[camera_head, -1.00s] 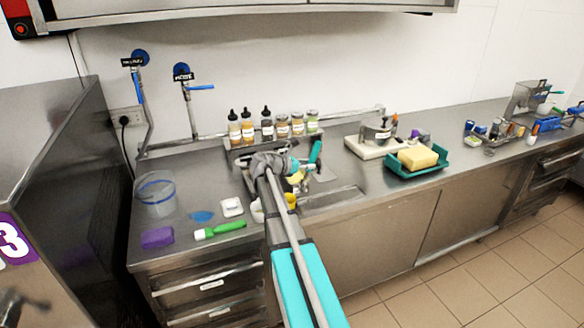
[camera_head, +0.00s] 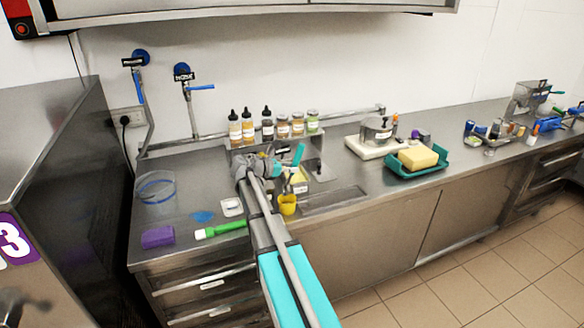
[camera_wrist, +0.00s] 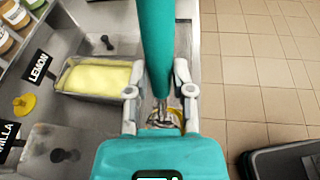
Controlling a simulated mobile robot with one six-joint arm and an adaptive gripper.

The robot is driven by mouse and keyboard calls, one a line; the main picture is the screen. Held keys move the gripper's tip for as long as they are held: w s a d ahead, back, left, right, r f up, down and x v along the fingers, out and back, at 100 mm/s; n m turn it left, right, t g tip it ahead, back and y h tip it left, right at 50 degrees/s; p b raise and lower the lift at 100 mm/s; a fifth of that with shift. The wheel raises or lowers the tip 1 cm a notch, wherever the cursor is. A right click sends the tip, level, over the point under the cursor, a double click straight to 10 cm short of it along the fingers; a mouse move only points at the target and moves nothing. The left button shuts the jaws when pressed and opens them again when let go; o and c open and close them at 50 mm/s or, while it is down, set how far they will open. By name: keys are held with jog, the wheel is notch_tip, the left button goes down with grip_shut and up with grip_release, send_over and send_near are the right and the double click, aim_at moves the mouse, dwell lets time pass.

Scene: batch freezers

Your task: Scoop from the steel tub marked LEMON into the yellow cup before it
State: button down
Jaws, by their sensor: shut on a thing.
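My gripper (camera_wrist: 160,92) is shut on the teal handle (camera_wrist: 154,45) of a scoop. The handle also shows in the head view (camera_head: 299,154). In the wrist view the metal scoop head (camera_wrist: 163,114) shows below the fingers, partly hidden by my gripper. The steel tub (camera_wrist: 68,92) with pale yellow contents is left of the scoop, by a black LEMON label (camera_wrist: 38,66). The yellow cup (camera_head: 288,204) stands in front of the tub on the counter's front side. A yellow edge (camera_wrist: 178,111) shows around the scoop head; I cannot tell whether the head is above or inside the cup.
Several sauce bottles (camera_head: 247,127) and jars stand behind. A clear bucket (camera_head: 155,187), purple sponge (camera_head: 157,237) and green-handled brush (camera_head: 221,229) lie left. A teal tray (camera_head: 418,172) holding a yellow block is right. The counter's front edge is close.

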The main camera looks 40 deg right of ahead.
aim_at(294, 165)
jog(key=shift+d+r, duration=0.1)
jog(key=shift+d, duration=0.05)
jog(key=y+p, duration=0.1)
jog(key=d+y+p, duration=0.1)
jog(key=shift+s+d+p, duration=0.2)
jog(key=shift+s+p, duration=0.05)
jog(key=shift+p, duration=0.15)
jog(key=shift+s+d+f+m+t+y+p, duration=0.15)
jog(key=shift+d+f+y+p, duration=0.05)
jog(key=shift+d+y+p, duration=0.25)
jog(key=shift+s+d+f+m+t+y+p, duration=0.15)
jog(key=shift+d+y+p, duration=0.15)
jog(key=shift+y+p, duration=0.2)
jog(key=s+d+f+m+t+y+p, duration=0.1)
jog(key=d+f+t+y+p, duration=0.1)
jog(key=y, duration=0.6)
jog(key=shift+d+f+y+p, duration=0.35)
jog(key=shift+d+f+p, duration=0.3)
jog(key=shift+d+f, duration=0.5)
jog(key=shift+s+d+r, duration=0.1)
jog(key=shift+r, duration=0.1)
jog(key=shift+f, duration=0.1)
